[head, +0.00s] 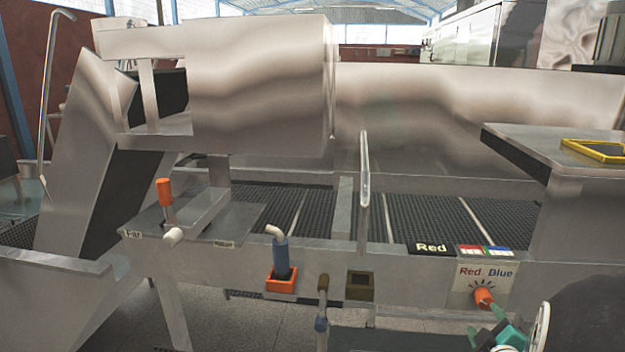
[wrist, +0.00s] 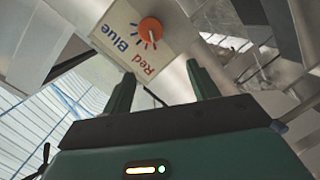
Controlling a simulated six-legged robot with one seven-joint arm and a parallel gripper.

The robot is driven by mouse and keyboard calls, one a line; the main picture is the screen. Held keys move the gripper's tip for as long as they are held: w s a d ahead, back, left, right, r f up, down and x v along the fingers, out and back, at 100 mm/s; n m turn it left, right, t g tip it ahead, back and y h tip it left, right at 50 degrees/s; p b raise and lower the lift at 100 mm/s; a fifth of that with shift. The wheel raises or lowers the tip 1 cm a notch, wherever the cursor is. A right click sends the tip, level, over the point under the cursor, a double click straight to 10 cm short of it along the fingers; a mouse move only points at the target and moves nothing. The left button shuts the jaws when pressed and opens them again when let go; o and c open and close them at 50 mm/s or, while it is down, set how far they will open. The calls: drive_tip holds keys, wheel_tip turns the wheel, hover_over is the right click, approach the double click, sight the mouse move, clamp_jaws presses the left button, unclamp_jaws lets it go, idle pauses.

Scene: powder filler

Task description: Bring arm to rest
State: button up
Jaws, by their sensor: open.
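My gripper (head: 486,323) is at the bottom right of the head view, just below the Red/Blue panel (head: 465,292). Its two green fingers are apart with nothing between them; they also show in the wrist view (wrist: 162,85). The orange knob (head: 484,299) on that panel is just above the fingers in the head view. In the wrist view the knob (wrist: 151,28) is beyond the fingertips and apart from them. Most of my arm is out of view.
An orange-handled lever (head: 165,196) stands on the plate at left. A blue handle (head: 281,257) sits in an orange socket (head: 281,283), beside an empty-looking brown socket (head: 360,286). A grey ledge (head: 568,146) juts out at right. Grey floor (head: 250,325) shows below the machine.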

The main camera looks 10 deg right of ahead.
drive_tip(key=s+a+r+m+g+y, duration=0.1)
drive_tip(key=a+r+m+g, duration=0.15)
drive_tip(key=a, duration=0.55)
drive_tip(key=s+a+r+m+g+y, duration=0.1)
drive_tip(key=a+r+m+g, duration=0.2)
drive_tip(key=a, duration=0.4)
drive_tip(key=s+a+r+m+g+y, duration=0.1)
drive_tip(key=s+a+g, duration=0.1)
drive_tip(key=s+a, duration=0.5)
drive_tip(key=s+a+r+m+g+y, duration=0.1)
drive_tip(key=s+a+r+g+y, duration=0.1)
drive_tip(key=s+a, duration=0.4)
drive_tip(key=shift+s+a+r, duration=0.25)
drive_tip(key=shift+s+a, duration=0.1)
drive_tip(key=shift+a, duration=0.55)
drive_tip(key=shift+d+m, duration=0.1)
drive_tip(key=shift+m, duration=0.15)
idle(2.2)
